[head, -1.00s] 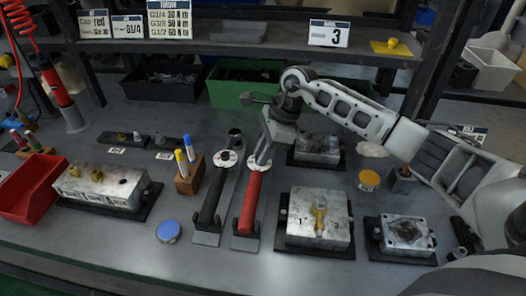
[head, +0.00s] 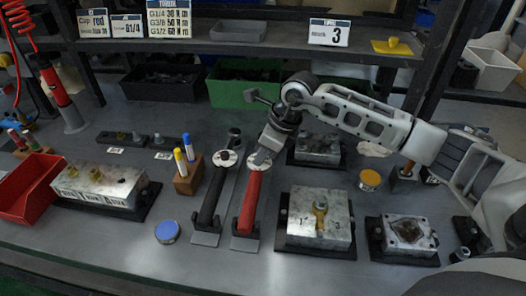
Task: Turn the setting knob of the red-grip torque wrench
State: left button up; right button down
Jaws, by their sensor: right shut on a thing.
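The red-grip torque wrench (head: 250,203) lies in its stand on the bench, its grip toward me. A white round dial plate (head: 264,161) shows at the far end of the red grip. My right gripper (head: 262,157) comes down from above and is shut at this end of the wrench, on the setting knob; its fingers partly hide the knob. A black-grip torque wrench (head: 212,198) lies parallel just to the left, with its own white dial plate. My left gripper is not in view.
A metal valve block (head: 295,235) stands right of the red wrench, with a smaller block (head: 408,232) farther right. A pen holder (head: 189,180) and a blue-lidded tin (head: 167,232) are to the left. A green bin (head: 225,92) is behind.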

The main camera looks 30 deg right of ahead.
dwell(0.3)
jog(key=c, duration=1.3)
grip_release()
